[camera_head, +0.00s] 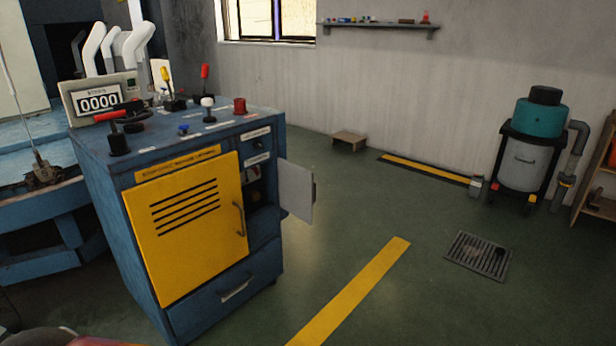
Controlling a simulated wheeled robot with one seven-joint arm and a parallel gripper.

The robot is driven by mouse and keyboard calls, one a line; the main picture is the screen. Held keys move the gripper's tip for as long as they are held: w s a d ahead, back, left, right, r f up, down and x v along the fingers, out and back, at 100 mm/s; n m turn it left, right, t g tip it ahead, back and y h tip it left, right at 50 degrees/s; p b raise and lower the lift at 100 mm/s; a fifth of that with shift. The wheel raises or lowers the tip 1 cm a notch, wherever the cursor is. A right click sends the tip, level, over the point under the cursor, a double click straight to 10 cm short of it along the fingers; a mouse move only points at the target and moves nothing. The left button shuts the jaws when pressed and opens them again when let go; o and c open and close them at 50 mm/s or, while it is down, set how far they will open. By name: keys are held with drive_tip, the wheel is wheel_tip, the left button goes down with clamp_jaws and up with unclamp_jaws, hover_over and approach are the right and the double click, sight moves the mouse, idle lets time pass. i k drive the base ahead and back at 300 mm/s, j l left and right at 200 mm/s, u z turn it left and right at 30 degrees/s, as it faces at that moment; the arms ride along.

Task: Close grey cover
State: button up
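The grey cover (296,190) is a small flat door on the right side of the blue machine cabinet (222,300). It stands swung open, sticking out to the right from the cabinet's front edge. A small dark latch or handle shows at its right edge. Beside it, the opening in the cabinet front shows a dark recess (256,190) with small parts inside, too small to tell apart. My gripper is not in view.
A yellow louvred door (187,230) with a handle sits shut left of the cover. Levers and knobs stand on the cabinet top. Green floor right of the cabinet is mostly clear, with a yellow stripe (350,292) and a drain grate (479,256). A vacuum unit (531,148) stands far right.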

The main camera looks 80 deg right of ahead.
sight(298, 187)
drive_tip(key=k+l, duration=0.1)
drive_tip(key=l, duration=0.45)
drive_tip(key=k+l, duration=0.1)
drive_tip(key=l, duration=0.45)
drive_tip(key=k+l, duration=0.1)
drive_tip(key=l, duration=0.4)
drive_tip(key=k+l, duration=0.1)
drive_tip(key=l, duration=0.45)
drive_tip(key=k+l, duration=0.1)
drive_tip(key=l, duration=0.45)
drive_tip(key=k+l, duration=0.1)
drive_tip(key=l, duration=0.45)
drive_tip(key=k+l, duration=0.1)
drive_tip(key=l, duration=0.4)
drive_tip(key=k+l, duration=0.1)
drive_tip(key=l, duration=0.45)
drive_tip(key=k+l+u, duration=0.2)
drive_tip(key=k, duration=0.55)
drive_tip(key=j, duration=0.1)
